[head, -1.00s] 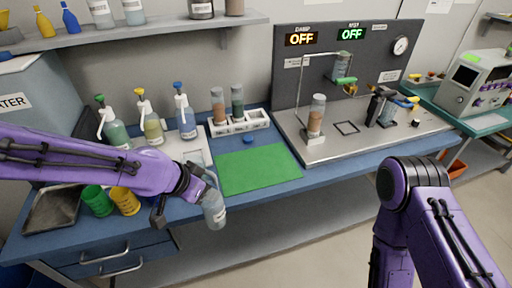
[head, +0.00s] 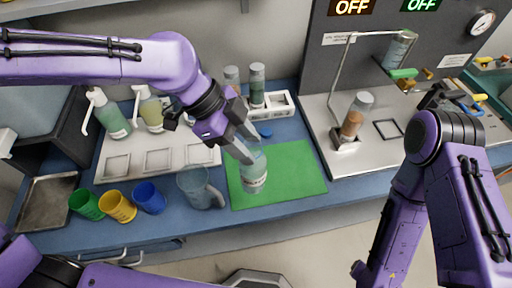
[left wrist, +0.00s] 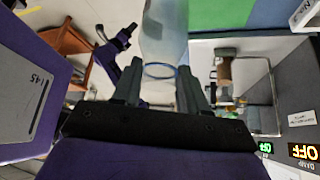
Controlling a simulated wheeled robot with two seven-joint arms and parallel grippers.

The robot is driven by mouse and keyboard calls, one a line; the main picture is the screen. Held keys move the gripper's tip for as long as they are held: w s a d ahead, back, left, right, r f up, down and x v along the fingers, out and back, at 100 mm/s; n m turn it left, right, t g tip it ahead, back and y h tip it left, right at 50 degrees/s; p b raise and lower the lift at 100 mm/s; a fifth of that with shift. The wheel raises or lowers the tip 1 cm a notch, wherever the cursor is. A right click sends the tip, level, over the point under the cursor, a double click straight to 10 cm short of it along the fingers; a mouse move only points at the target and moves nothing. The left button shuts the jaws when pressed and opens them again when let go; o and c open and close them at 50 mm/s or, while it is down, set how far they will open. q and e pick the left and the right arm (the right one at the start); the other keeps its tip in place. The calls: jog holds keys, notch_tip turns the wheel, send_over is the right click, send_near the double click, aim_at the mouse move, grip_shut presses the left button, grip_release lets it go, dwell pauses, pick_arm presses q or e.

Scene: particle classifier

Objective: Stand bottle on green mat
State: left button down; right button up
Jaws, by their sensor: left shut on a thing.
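The bottle (head: 254,176), clear with a grey-green content and a pale label, is over the left-middle part of the green mat (head: 298,180). It looks close to upright. I cannot tell whether its base touches the mat. My left gripper (head: 246,150) comes down from the upper left and is shut on the bottle's upper part. In the left wrist view the bottle (left wrist: 164,35) stands out between the two fingers. My right arm is at the right of the head view; its gripper is not clearly seen.
A clear jug (head: 197,187) stands just left of the mat, with blue (head: 149,197), yellow (head: 117,206) and green (head: 86,204) cups beyond. A blue cap (head: 265,132) lies behind the mat near a white vial rack (head: 279,104). The mat's right half is clear.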

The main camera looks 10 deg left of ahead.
pick_arm(q)
jog(key=w+d+f+p, duration=0.5)
jog(key=w+f, duration=0.6)
jog(key=f, duration=0.1)
jog(key=shift+f, duration=0.2)
jog(key=c, duration=0.6)
grip_release()
jog(key=shift+r, duration=0.1)
